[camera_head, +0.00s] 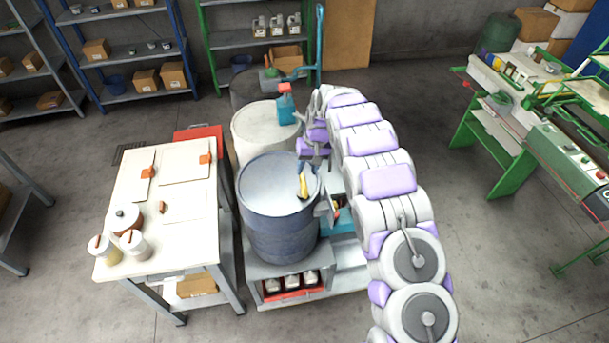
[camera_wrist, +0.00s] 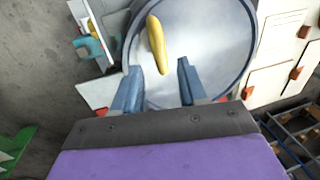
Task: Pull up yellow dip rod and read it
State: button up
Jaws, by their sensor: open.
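The yellow dip rod (camera_head: 304,186) stands out at the top of a blue-grey drum (camera_head: 270,235), near the right part of its lid. In the wrist view the yellow rod (camera_wrist: 157,44) shows as a short curved handle above the drum's pale top (camera_wrist: 205,50). My gripper (camera_wrist: 158,78) is open, its two blue fingers apart over the lid. The rod lies just beyond the fingertips, between them in the picture but nearer the left finger. I cannot tell the exact height gap. In the head view my gripper (camera_head: 310,168) is partly hidden by my own arm.
A white drum (camera_head: 262,125) stands behind the blue-grey one. A worktable (camera_head: 180,225) with containers and boards is at left. Red-trayed bottles (camera_head: 290,284) sit on the shelf below the drum. Green-framed machinery (camera_head: 570,150) is at far right, with clear floor before it.

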aim_at(304, 178)
jog(key=shift+s+a+f, duration=0.1)
jog(key=shift+a+f, duration=0.1)
jog(key=shift+f, duration=0.45)
jog(key=shift+w+a+f, duration=0.1)
jog(key=shift+a+f, duration=0.15)
jog(key=shift+f, duration=0.4)
jog(key=shift+s+a+f, duration=0.1)
jog(key=shift+a+f, duration=0.1)
jog(key=shift+f, duration=0.45)
jog(key=shift+d, duration=0.3)
jog(key=c, duration=0.5)
jog(key=shift+a, duration=0.1)
grip_shut()
